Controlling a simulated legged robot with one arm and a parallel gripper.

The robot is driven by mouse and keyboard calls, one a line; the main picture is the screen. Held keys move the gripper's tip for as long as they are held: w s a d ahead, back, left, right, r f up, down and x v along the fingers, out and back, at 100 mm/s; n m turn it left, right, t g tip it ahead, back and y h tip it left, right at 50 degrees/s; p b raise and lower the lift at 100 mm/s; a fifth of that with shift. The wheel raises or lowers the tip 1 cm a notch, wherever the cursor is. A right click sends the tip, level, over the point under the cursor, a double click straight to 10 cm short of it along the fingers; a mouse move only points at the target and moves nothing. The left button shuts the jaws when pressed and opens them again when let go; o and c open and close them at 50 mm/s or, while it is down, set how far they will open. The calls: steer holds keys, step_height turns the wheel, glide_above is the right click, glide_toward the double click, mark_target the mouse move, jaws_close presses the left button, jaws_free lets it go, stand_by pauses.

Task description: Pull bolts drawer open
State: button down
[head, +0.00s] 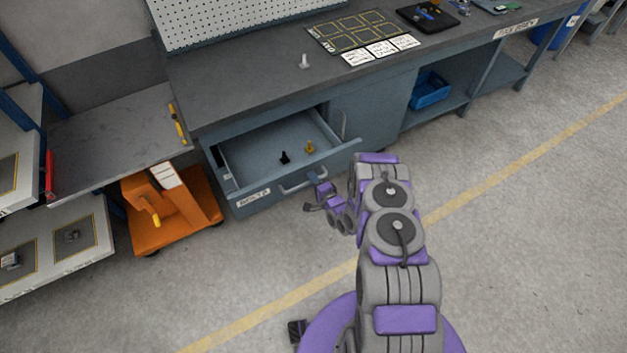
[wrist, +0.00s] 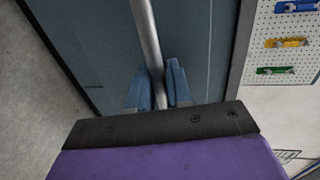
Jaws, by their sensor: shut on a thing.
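The bolts drawer (head: 253,200) in the workbench is pulled out, with its inside showing in the head view. A black bolt (head: 285,157) and a yellow bolt (head: 309,147) stand in it. Its silver bar handle (head: 298,184) is on the front; in the wrist view the handle (wrist: 147,38) runs down between my fingers. My gripper (head: 313,189) is at the handle in the head view. In the wrist view my gripper (wrist: 160,88) has its blue fingers on both sides of the bar, shut on it.
The grey workbench top (head: 240,97) holds a small pale bolt (head: 304,61) and a marked mat (head: 335,36). An orange cart (head: 180,215) stands left of the drawer. A blue bin (head: 429,90) sits on a lower shelf. The floor in front is clear.

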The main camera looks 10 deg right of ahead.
steer(key=shift+s+f, duration=0.15)
steer(key=shift+f, duration=0.05)
steer(key=c, duration=1.2)
jaws_free()
steer(key=shift+r, duration=0.1)
steer(key=p+v, duration=0.3)
steer(key=v, duration=1.4)
steer(key=shift+d+p, duration=0.1)
steer(key=shift+p, duration=0.3)
